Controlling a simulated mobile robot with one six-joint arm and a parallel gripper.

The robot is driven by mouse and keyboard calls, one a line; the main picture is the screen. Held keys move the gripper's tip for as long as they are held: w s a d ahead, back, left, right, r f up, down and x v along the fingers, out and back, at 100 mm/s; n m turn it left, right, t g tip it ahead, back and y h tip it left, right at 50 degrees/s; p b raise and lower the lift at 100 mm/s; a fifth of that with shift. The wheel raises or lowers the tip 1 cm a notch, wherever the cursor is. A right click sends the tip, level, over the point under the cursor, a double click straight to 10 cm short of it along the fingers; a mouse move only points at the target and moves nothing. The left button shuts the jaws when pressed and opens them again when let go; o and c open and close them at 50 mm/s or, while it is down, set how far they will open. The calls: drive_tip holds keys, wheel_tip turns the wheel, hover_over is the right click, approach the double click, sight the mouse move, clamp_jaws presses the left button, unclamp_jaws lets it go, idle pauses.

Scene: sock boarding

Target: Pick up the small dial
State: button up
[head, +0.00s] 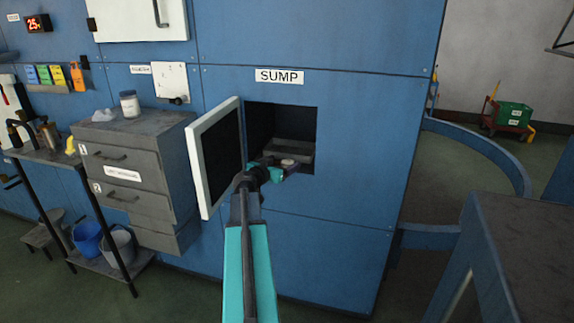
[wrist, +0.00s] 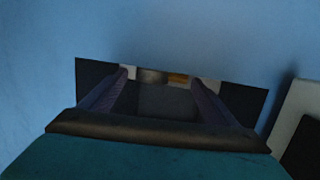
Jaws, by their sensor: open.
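My gripper (head: 284,168) is open and at the mouth of the square recess under the SUMP label. A small pale round thing (head: 289,162), which may be the small dial, shows right at the fingertips. I cannot tell whether they touch it. In the wrist view my two fingers (wrist: 160,80) are spread and point into the recess, with nothing clearly held between them. A grey patch (wrist: 152,76) and an orange-brown patch (wrist: 178,79) show beyond, too small to identify. A grey tray or ledge (head: 293,151) lies inside the recess.
The recess's white-edged door (head: 215,158) stands open just left of my arm. The blue wall (head: 350,200) surrounds the recess closely. A grey drawer unit (head: 140,165) stands further left. A dark-topped bench (head: 530,245) is at the right.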

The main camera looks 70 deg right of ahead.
drive_tip(key=c, duration=1.1)
drive_tip(key=shift+r, duration=0.15)
drive_tip(key=shift+r, duration=1.6)
drive_tip(key=a+b, duration=0.1)
drive_tip(key=a, duration=0.3)
drive_tip(key=a+b, duration=0.2)
drive_tip(key=a, duration=0.2)
drive_tip(key=s+a+b, duration=0.1)
drive_tip(key=a, duration=0.3)
drive_tip(key=shift+f, duration=0.1)
drive_tip(key=a+b, duration=0.1)
drive_tip(key=b, duration=0.7)
drive_tip(key=shift+s, duration=0.15)
drive_tip(key=shift+c, duration=0.3)
